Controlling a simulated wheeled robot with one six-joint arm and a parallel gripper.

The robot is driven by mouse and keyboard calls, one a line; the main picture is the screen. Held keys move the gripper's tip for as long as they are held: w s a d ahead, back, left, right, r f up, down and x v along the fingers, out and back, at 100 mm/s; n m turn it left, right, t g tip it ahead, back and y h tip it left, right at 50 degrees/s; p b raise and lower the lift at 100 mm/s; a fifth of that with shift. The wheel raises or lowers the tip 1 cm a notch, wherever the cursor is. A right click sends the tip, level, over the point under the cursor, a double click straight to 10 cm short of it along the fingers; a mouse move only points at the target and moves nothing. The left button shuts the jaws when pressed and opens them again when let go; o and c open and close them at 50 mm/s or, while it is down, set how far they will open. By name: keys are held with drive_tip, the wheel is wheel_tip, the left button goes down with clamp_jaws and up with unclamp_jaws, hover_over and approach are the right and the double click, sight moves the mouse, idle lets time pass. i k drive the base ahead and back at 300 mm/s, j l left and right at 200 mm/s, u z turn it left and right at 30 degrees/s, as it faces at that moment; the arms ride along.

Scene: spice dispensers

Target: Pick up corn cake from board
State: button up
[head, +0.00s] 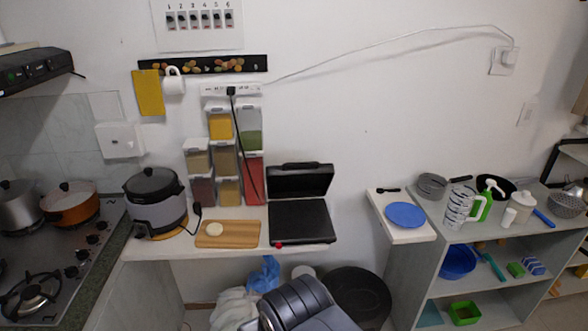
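The corn cake (215,229) is a small pale round disc. It lies flat on the left part of the wooden board (240,236), which rests on the white counter. My gripper is not visible in the head view. A dark grey ribbed part at the bottom centre looks like my own arm, below and to the right of the board. Nothing covers the corn cake.
A rice cooker (156,202) stands left of the board and an open black grill (301,217) right of it. Spice dispensers (223,160) stand behind. The stove (55,255) is at far left. A shelf unit (478,252) with a blue plate (405,215) is at right.

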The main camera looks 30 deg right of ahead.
sight(214, 229)
drive_tip(key=i+u, duration=0.1)
drive_tip(key=i, duration=0.45)
drive_tip(key=i+l+u, duration=0.1)
drive_tip(key=i, duration=0.4)
